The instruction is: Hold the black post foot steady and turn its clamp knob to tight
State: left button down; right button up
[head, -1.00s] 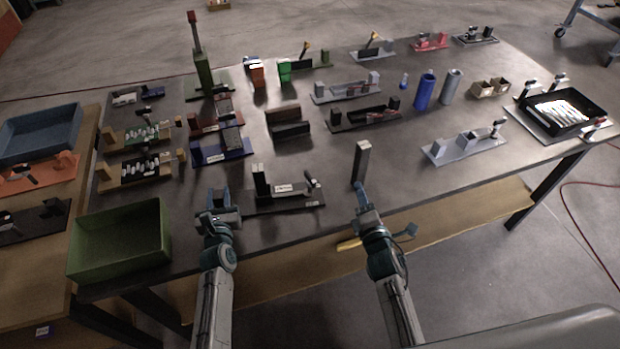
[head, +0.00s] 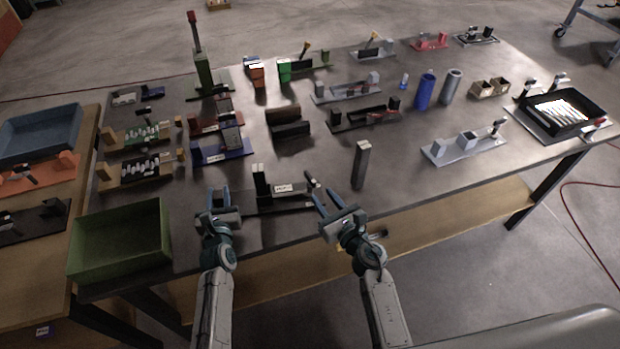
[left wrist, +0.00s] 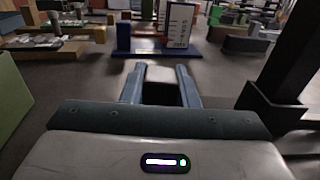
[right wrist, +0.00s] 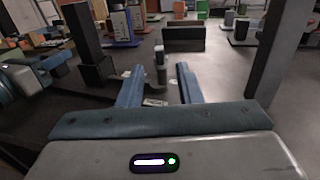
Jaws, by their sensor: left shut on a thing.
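The black post foot (head: 285,205) lies near the table's front edge. It has a dark upright (head: 260,180) at its left, a white label and a small clamp knob (head: 311,181) at its right end. The left wrist view shows this dark part (left wrist: 163,92) between the fingers, largely unclear. My right gripper (head: 326,193) is open at the right end. In the right wrist view the knob (right wrist: 160,62) stands upright between and just beyond the fingertips.
A grey-topped upright post (head: 360,165) stands close to the right of my right gripper. A green bin (head: 120,242) is left of my left gripper. A blue fixture (head: 222,152) and a dark brown block (head: 289,130) lie behind the foot.

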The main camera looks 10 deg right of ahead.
aim_at(314, 186)
jog(key=x, duration=0.8)
jog(key=shift+w, duration=0.15)
grip_shut()
jog(key=shift+h, duration=0.3)
